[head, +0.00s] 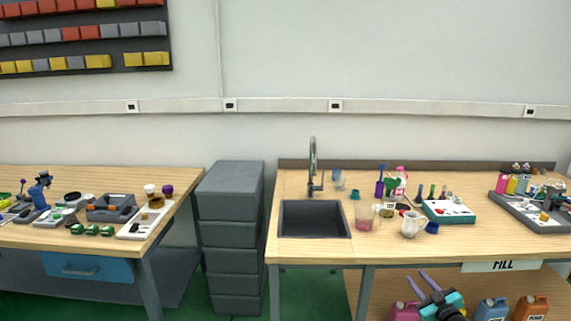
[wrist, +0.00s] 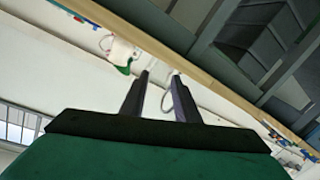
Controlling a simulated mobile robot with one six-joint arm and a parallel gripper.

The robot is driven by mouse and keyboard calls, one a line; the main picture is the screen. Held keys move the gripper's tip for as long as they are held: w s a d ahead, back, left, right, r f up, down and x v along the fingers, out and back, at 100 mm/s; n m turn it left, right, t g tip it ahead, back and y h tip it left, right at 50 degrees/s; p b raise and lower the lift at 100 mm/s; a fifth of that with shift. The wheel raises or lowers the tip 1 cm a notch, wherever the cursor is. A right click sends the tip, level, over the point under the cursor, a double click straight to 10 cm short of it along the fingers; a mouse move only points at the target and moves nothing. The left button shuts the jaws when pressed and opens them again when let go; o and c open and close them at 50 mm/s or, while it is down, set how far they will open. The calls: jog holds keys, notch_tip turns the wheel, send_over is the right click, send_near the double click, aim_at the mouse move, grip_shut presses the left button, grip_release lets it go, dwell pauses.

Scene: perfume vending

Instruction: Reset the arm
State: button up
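My gripper (head: 417,274) shows low in the head view, in front of the right workbench and below its top, with its two fingers pointing up and to the left. In the wrist view my gripper (wrist: 160,73) has two dark fingers standing apart, with a gap between the tips. Nothing is held between them. A thin grey loop shows behind the fingers; I cannot tell what it is.
The right workbench (head: 310,256) carries a sink (head: 314,219), a white pitcher (head: 412,222), a pink-tinted beaker (head: 367,217) and a teal tray (head: 450,211). Several jugs (head: 492,309) stand below it. Grey drawers (head: 230,235) stand between the benches.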

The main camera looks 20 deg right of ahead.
jog(key=w+a+f+y, duration=0.1)
jog(key=w+a+f, duration=0.3)
jog(key=a, duration=0.3)
jog(key=w+a+f+g+y, duration=0.1)
jog(key=w+a+f, duration=0.25)
jog(key=a, duration=0.35)
jog(key=w+a+f, duration=0.3)
jog(key=w+a, duration=0.1)
jog(key=a, duration=0.4)
jog(key=s+a+f+m+g, duration=0.2)
jog(key=a+f+m+g, duration=0.15)
jog(key=a+f, duration=1)
jog(key=s+a+f+g+h, duration=0.1)
jog(key=s+a+f+g, duration=0.35)
jog(key=s+f, duration=0.45)
jog(key=s+a+f+g, duration=0.4)
jog(key=s+f+g, duration=0.1)
jog(key=s+f, duration=0.35)
jog(key=s+a+g, duration=0.2)
jog(key=s+g, duration=0.2)
jog(key=s, duration=0.6)
jog(key=s+a+r+g+y, duration=0.1)
jog(key=s+g, duration=0.3)
jog(key=s, duration=0.7)
jog(key=shift+a+r+n+g+y, duration=0.2)
jog(key=shift+a+n+g+y, duration=0.15)
jog(key=shift+a, duration=0.55)
